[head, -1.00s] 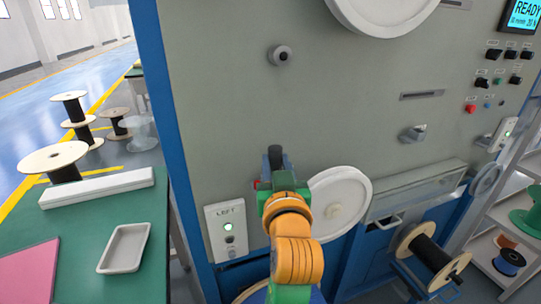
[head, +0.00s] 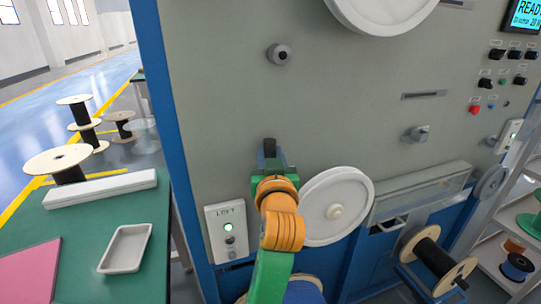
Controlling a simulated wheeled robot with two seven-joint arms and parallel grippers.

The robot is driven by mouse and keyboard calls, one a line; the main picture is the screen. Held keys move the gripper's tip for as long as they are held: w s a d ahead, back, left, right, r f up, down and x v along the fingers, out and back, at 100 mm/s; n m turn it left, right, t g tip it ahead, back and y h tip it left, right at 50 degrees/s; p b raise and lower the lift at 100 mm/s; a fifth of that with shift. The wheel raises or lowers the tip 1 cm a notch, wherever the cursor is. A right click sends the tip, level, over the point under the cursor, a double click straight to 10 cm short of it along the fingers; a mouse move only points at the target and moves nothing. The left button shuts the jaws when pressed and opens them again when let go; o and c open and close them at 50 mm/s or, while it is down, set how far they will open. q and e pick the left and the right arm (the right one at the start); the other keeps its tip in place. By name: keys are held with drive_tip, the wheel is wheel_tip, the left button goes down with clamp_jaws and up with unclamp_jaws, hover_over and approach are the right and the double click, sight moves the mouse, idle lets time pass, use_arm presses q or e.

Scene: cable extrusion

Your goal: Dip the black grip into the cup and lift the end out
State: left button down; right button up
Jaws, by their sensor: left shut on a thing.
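My left gripper (head: 271,162) is in front of the grey machine panel, at the end of my green and orange arm. It is shut on a small dark piece that looks like the black grip (head: 270,147), whose top sticks up beyond the fingers. My own wrist hides what is below the fingers. I cannot make out the cup; it may be behind my arm. My right gripper is not in view.
The grey machine panel (head: 340,110) fills the middle. A green table (head: 80,235) with a white tray (head: 125,248) stands at the left.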

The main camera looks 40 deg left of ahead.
use_arm(q)
drive_tip(key=shift+f+b, duration=0.65)
drive_tip(key=shift+f, duration=0.05)
drive_tip(key=shift+f+b, duration=0.7)
drive_tip(key=shift+f, duration=0.2)
drive_tip(key=shift+f, duration=0.3)
drive_tip(key=shift+r, duration=0.15)
wheel_tip(320, 180, up, 4)
drive_tip(key=p, duration=0.4)
drive_tip(key=shift+r, duration=0.1)
idle(0.3)
